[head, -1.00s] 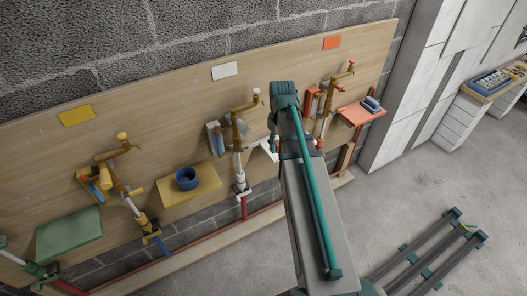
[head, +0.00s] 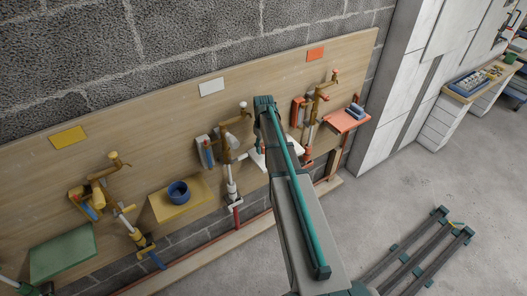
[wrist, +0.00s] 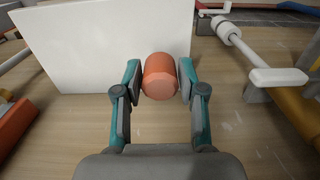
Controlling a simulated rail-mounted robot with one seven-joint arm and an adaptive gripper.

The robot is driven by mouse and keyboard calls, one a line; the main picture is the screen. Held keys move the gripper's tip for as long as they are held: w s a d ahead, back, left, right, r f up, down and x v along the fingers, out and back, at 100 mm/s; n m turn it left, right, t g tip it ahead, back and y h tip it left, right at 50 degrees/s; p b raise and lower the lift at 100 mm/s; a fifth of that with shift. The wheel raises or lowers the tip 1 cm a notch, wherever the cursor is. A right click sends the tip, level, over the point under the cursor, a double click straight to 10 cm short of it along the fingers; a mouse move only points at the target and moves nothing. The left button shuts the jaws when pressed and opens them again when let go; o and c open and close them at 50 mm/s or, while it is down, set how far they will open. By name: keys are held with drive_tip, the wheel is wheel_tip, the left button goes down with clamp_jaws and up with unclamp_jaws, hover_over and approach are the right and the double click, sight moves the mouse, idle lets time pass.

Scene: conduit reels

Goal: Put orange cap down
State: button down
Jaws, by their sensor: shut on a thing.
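My gripper (wrist: 160,74) is shut on the orange cap (wrist: 161,84), a short rounded cylinder held between the two finger pads in the wrist view. A white shelf plate (wrist: 90,45) lies just beyond the cap, at the upper left. Whether the cap touches the plate I cannot tell. In the head view my arm hides the gripper and the cap, and only part of the white shelf (head: 257,158) shows beside it.
A tap with a white handle (wrist: 285,77) stands right of the gripper. Dark rails (head: 410,262) lie on the floor.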

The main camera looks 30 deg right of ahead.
sight(263, 157)
drive_tip(key=shift+w+d+f, duration=0.1)
drive_tip(key=shift+w+f, duration=0.1)
drive_tip(key=shift+w+f+p, duration=0.15)
drive_tip(key=shift+f+p, duration=0.65)
drive_tip(key=shift+f, duration=1)
drive_tip(key=shift+f, duration=0.1)
drive_tip(key=c, duration=0.7)
unclamp_jaws()
wheel_tip(263, 157, up, 12)
drive_tip(key=b, duration=0.3)
